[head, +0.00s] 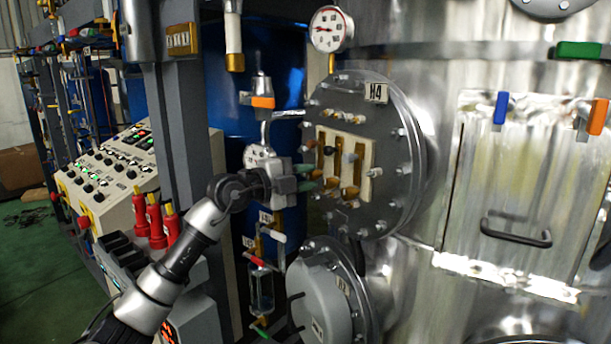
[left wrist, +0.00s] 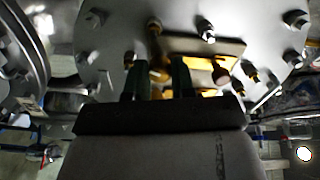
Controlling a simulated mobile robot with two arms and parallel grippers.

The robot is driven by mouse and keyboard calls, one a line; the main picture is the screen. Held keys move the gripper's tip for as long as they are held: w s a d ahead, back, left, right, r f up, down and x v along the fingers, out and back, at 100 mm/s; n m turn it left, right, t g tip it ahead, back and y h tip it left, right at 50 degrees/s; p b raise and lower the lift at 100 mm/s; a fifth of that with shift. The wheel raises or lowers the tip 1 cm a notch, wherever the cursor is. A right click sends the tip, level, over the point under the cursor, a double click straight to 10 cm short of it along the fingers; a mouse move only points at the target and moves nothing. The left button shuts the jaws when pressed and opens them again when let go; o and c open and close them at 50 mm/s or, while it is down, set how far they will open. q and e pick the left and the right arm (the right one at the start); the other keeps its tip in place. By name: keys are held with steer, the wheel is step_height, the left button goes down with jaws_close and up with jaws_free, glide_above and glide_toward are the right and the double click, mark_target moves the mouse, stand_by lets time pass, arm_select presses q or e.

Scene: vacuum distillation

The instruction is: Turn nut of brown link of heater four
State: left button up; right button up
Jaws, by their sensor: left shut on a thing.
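Heater four is the round grey flange (head: 392,135) labelled H4 on the tank, ringed with bolts. A cream terminal plate (head: 366,160) on it carries several brass and brown links and nuts. My left gripper (head: 309,178) reaches in from the left, with its green fingertips at the plate's lower left. In the left wrist view the green fingers (left wrist: 158,82) are shut on a brownish nut (left wrist: 159,73), which they partly cover. A brass link (left wrist: 205,68) shows beside them. I cannot tell how far the nut is turned. My right gripper is out of view.
A second grey flange (head: 322,300) juts out just below. A pressure gauge (head: 331,29) stands above the heater. Piping with valves (head: 262,105) runs close behind my left gripper. A control panel (head: 110,172) is at the left, and a tank hatch with a black handle (head: 516,235) at the right.

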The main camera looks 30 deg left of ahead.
arm_select(q)
steer(key=o, duration=0.9)
steer(key=shift+a, duration=0.1)
steer(key=shift+s+a+f, duration=0.1)
steer(key=shift+s, duration=0.15)
steer(key=b+v, duration=0.6)
steer(key=v, duration=0.4)
steer(key=shift+s, duration=0.1)
